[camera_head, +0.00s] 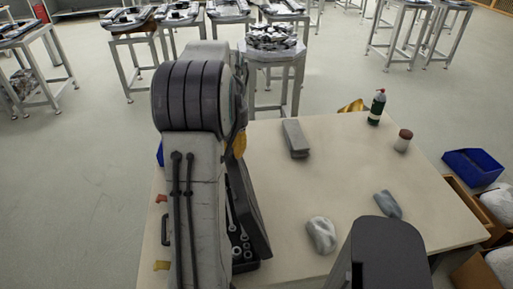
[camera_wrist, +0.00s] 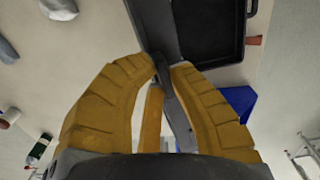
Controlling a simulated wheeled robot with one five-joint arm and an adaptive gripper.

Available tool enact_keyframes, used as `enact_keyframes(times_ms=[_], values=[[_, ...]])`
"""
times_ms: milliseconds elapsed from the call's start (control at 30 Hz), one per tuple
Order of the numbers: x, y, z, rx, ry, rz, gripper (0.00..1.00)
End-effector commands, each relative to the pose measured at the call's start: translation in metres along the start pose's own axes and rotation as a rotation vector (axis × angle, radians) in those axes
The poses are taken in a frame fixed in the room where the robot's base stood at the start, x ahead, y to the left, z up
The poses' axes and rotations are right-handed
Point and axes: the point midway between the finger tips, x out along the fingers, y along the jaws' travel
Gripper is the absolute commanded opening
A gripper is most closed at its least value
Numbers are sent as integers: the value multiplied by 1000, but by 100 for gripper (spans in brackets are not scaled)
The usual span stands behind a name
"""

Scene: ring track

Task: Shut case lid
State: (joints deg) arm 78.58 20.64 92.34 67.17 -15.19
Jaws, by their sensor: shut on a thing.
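The black case (camera_head: 245,254) lies on the table at the lower middle of the head view, with wrenches and sockets in its tray. Its lid (camera_head: 251,205) stands raised and tilted along the right side, partly hidden by my arm. In the wrist view the dark open tray (camera_wrist: 212,28) is at the top and the lid (camera_wrist: 152,22) shows edge-on to its left. My gripper (camera_wrist: 164,70), with yellow fingers, is shut on the lid's edge. In the head view my arm hides the case's left part and most of the gripper.
The table (camera_head: 345,178) holds a grey block (camera_head: 296,139), green bottle (camera_head: 376,107), brown-capped jar (camera_head: 403,141), pale lump (camera_head: 321,235) and grey-blue item (camera_head: 387,205). The tabletop between them is clear. A blue bin (camera_head: 472,166) stands off its right edge. Other workbenches stand behind.

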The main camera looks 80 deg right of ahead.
Motion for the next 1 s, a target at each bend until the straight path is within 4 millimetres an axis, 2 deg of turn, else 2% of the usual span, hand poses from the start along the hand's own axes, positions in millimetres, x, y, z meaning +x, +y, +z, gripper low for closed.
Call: enact_keyframes(times_ms=[33,200,467,633,667,1000], values=[[6,-17,0,-9,1,0,0],[18,-62,0,-10,3,1,0],[52,-125,0,-8,3,1,0],[82,-160,0,-7,2,1,0],[74,-156,0,0,4,1,11],[72,-155,0,0,3,1,41]])
